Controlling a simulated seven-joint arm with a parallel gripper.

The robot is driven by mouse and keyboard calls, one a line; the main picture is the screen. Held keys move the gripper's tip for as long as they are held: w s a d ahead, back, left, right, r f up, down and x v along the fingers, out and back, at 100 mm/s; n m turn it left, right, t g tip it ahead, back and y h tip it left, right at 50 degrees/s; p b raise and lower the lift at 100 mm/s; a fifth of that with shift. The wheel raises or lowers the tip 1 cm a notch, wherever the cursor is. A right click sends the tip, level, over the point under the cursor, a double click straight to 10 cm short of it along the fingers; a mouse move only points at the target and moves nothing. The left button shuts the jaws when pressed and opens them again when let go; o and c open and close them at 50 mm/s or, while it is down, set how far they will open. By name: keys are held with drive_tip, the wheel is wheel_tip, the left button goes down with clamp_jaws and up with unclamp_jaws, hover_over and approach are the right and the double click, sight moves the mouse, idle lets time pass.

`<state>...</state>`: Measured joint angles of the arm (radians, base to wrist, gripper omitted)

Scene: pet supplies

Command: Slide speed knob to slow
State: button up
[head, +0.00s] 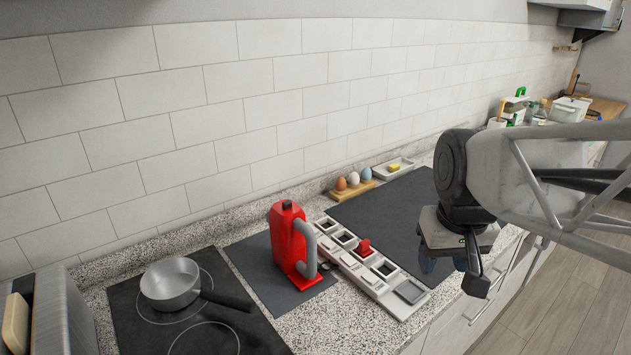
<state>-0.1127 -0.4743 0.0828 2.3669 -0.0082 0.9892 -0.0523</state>
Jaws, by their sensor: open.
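A long white strip (350,262) with a row of square dark openings and a grey end plate lies on the counter. A small red piece (364,247) stands up from one of the middle openings; it may be the speed knob, but I cannot read any speed or slow marking. My gripper (450,266) points down on the right, open and apart from the strip, above the counter's front edge. Its fingertips are partly hidden by its own body.
A tall red container (287,240) with a grey handle stands on a dark mat just left of the strip. A pan (172,283) sits on the hob further left. Three eggs on a wooden holder (351,191) and a white dish (388,171) stand behind. A dark mat (385,213) lies bare.

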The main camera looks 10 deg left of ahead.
drive_tip(key=w+a+r+n+g, duration=0.1)
drive_tip(key=w+a+r+n, duration=0.25)
drive_tip(key=w+a, duration=1)
drive_tip(key=n+g, duration=0.1)
drive_tip(key=n, duration=0.3)
hover_over(287, 202)
wheel_tip(287, 202, down, 2)
drive_tip(key=shift+w+f+m, duration=0.1)
drive_tip(key=shift+m, duration=0.15)
drive_tip(key=shift+a, duration=0.1)
drive_tip(key=shift+f, duration=0.1)
drive_tip(key=shift+f, duration=3.8)
clamp_jaws()
